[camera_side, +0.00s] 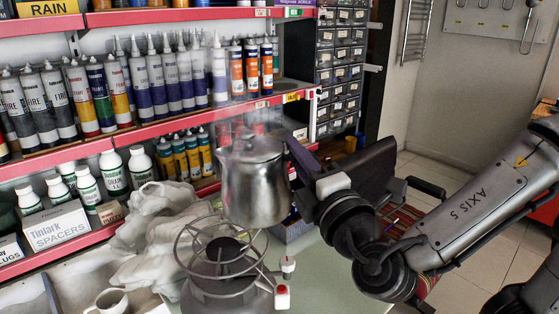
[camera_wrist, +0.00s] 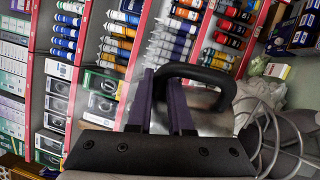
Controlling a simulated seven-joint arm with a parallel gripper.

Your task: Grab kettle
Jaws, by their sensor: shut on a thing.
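The kettle (camera_side: 253,185) is a lidded silver metal pot, upright above the camping stove (camera_side: 222,262), with faint steam around its lid. Whether its base clears the stove's wire ring I cannot tell. My gripper (camera_side: 300,160) reaches in from the right at the kettle's handle side; its purple fingers are partly hidden there. In the wrist view, the black loop handle (camera_wrist: 226,88) runs across in front of my gripper (camera_wrist: 166,92). The fingers are shut on the handle, one on each side of its grip.
A white crumpled cloth (camera_side: 150,225) lies left of the stove, with a white mug (camera_side: 110,302) in front. Red-edged shelves of sealant tubes (camera_side: 160,80) stand close behind. A drawer cabinet (camera_side: 340,70) stands behind right.

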